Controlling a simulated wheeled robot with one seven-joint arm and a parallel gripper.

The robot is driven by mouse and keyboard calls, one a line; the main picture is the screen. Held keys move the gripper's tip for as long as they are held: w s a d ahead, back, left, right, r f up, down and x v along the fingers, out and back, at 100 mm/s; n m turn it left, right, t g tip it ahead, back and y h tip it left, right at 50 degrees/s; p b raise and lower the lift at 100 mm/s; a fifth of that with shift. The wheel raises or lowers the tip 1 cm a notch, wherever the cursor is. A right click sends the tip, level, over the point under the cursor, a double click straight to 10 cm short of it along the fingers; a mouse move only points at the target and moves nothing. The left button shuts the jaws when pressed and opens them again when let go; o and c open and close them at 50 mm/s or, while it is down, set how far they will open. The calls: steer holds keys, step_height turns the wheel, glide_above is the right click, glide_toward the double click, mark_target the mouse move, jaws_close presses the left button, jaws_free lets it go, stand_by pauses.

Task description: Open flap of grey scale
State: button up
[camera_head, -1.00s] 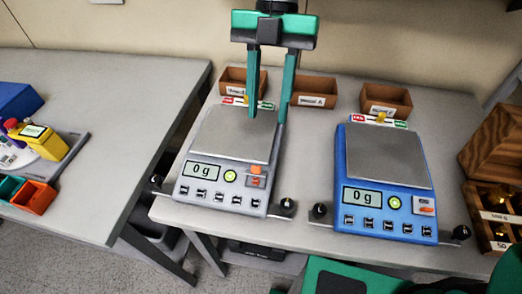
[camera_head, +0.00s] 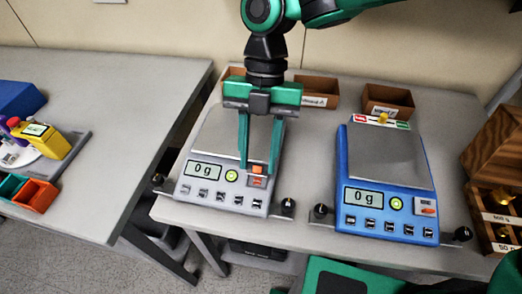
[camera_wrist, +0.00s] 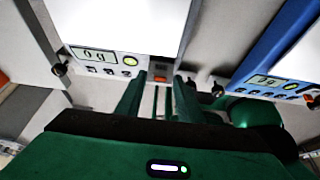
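The grey scale (camera_head: 186,188) stands on the table, its display reading 0 g, with a row of buttons below and a round green-yellow button. A small orange flap (camera_head: 257,170) sits at its front right corner, beside the round button. My gripper (camera_head: 256,168) points down over that corner, its two green fingers open and apart. In the head view the fingertips are on either side of the flap; I cannot tell whether they touch it. In the wrist view the orange flap (camera_wrist: 160,78) shows between the fingers (camera_wrist: 158,95). Part of the scale's plate is hidden behind my gripper.
A blue scale (camera_head: 345,215), also reading 0 g, stands close to the right. Small brown boxes (camera_head: 388,98) line the back of the table. A wooden weight holder (camera_head: 490,165) is at the right edge. Black knobs (camera_head: 288,205) stick out beside the scales.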

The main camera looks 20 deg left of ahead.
mark_target(257, 173)
steer(key=shift+c, duration=0.3)
jaws_close()
steer(key=shift+w, duration=0.15)
steer(key=shift+w+a+f+g, duration=0.1)
steer(key=shift+w+g, duration=0.3)
steer(key=shift+g, duration=0.5)
steer(key=shift+w+f+g, duration=0.1)
steer(key=shift+w+g, duration=0.3)
steer(key=shift+g, duration=0.5)
steer(key=shift+w+a+f+g+h, duration=0.15)
steer(key=shift+w+g, duration=0.1)
steer(key=shift+g, duration=0.35)
steer(key=shift+w+d+f+g+h, duration=0.1)
steer(key=shift+w+g, duration=0.2)
steer(key=shift+g, duration=0.3)
steer(key=shift+w+a+f+g+h, duration=0.15)
steer(key=shift+w+g, duration=0.1)
steer(key=shift+g, duration=0.35)
steer(key=shift+r, duration=0.1)
